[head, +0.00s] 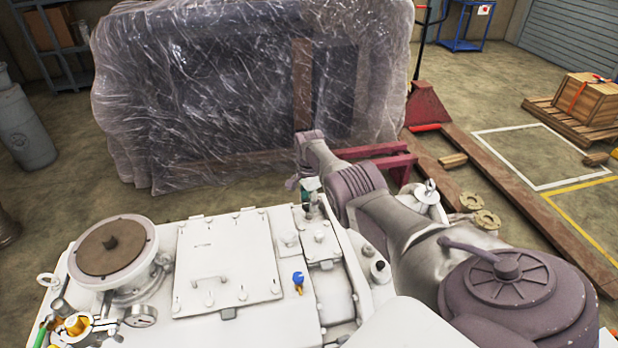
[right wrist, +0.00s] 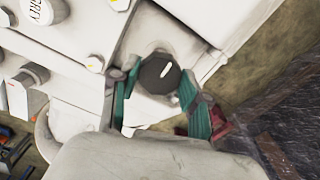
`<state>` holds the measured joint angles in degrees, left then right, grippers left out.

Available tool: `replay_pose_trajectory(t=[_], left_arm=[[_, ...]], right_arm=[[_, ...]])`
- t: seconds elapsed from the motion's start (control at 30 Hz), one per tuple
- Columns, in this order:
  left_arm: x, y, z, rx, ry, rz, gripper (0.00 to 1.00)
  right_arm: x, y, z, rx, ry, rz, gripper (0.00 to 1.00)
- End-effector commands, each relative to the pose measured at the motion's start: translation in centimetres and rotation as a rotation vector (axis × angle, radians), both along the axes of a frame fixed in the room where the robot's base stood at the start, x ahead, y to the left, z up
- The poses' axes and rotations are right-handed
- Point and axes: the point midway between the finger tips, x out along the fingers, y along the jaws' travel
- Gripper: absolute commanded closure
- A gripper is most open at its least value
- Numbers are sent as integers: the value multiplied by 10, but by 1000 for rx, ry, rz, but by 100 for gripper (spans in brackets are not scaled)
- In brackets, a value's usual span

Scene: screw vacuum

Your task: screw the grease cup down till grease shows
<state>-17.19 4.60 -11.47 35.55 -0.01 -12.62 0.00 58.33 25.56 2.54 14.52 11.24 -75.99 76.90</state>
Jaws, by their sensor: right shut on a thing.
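The grease cup (right wrist: 157,72) appears to be the dark round cap with a short white mark in the right wrist view. It sits on a pale machine housing (right wrist: 95,100). My right gripper (right wrist: 159,82) has its teal fingers on two sides of the cap and is shut on it. In the head view my right gripper (head: 310,194) is at the far edge of the white machine (head: 255,315), and the cup is hidden there. I cannot make out any grease. My left gripper is not in view.
A plastic-wrapped crate (head: 240,90) stands close behind. A red pallet jack (head: 427,105) is to the right.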

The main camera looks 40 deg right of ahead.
Motion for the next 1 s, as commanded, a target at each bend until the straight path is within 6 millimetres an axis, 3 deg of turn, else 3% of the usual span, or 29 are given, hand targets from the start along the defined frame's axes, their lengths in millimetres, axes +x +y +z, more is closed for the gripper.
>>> replay_pose_trajectory(t=[0.63, 0.67, 0.7, 0.8, 1.0], left_arm=[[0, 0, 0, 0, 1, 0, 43], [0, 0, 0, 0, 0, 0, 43], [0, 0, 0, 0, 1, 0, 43], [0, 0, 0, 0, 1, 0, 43], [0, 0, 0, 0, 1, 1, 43]], right_arm=[[1, -2, 2, -5, -5, -51, 89], [1, -2, 2, -5, -5, -51, 51], [1, -2, 2, -5, -5, -51, 44], [1, -2, 2, -4, -3, -50, 29], [0, -1, 1, -2, -1, -50, 29]])
